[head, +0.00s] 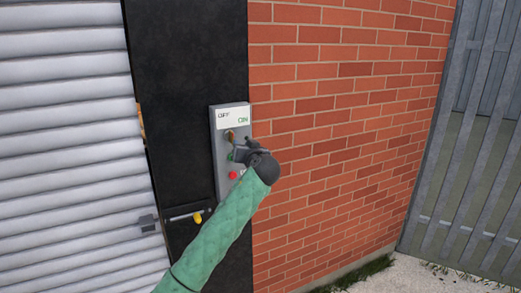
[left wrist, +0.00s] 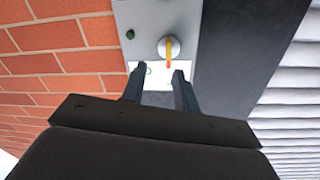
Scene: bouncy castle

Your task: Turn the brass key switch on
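The grey control box (head: 218,165) is mounted on a black post and has a white label reading OFF on the left and ON on the right in green. The brass key switch (head: 229,136) sits just below the label. In the left wrist view, which is turned over, the brass key (left wrist: 169,48) stands out from a round pale collar and runs roughly upright. My left gripper (head: 238,153) is in front of the box, just below the key. In the left wrist view its fingers (left wrist: 159,72) are apart with nothing between them, near the key's tip. My right gripper is not in view.
A red button (head: 233,175) is low on the box. A green button (left wrist: 130,34) is beside the key in the left wrist view.

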